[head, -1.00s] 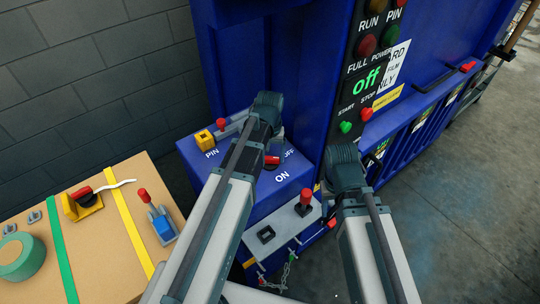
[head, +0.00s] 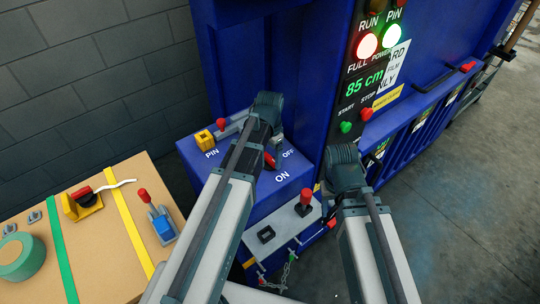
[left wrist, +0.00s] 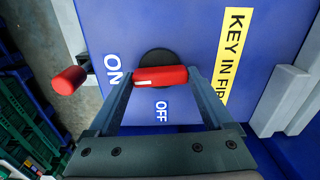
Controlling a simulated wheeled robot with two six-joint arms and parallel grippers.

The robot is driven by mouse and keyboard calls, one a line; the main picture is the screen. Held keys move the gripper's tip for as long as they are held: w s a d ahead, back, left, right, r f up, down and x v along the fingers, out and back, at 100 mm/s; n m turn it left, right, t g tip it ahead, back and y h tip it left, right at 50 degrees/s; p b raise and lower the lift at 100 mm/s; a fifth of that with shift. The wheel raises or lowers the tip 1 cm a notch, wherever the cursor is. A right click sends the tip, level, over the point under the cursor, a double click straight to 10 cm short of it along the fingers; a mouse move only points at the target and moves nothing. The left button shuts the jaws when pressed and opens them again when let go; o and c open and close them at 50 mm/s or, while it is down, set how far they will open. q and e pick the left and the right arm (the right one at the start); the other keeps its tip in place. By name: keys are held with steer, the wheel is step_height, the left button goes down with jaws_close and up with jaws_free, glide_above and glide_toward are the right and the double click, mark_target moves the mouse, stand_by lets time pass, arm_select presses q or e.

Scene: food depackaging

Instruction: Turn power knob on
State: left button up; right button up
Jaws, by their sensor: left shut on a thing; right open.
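The power knob (head: 270,161) has a red handle and sits on top of the blue box, between the ON label (head: 282,176) and the OFF label (head: 288,153). In the left wrist view the red knob handle (left wrist: 160,76) lies crosswise between my finger tips. My left gripper (left wrist: 160,84) is shut on it. It also shows in the head view (head: 272,150), partly hidden by my own arm. The ON label (left wrist: 113,69) is left of the knob there, OFF (left wrist: 161,111) below it. My right gripper (head: 372,163) is mostly hidden behind its arm, open, away from the knob.
The dark control panel (head: 365,85) shows green "85 cm", with a red lamp (head: 367,45) and a green lamp (head: 392,36) lit. A red-topped lever (head: 304,200) stands in front. A cardboard box (head: 100,245) is at left.

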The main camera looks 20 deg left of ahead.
mark_target(270, 157)
arm_select(q)
steer(key=shift+m, duration=0.4)
steer(key=o, duration=1.1)
steer(key=shift+o, duration=0.2)
steer(key=shift+r, duration=0.1)
step_height(270, 157, up, 14)
steer(key=p, duration=1.4)
steer(key=shift+f, duration=0.25)
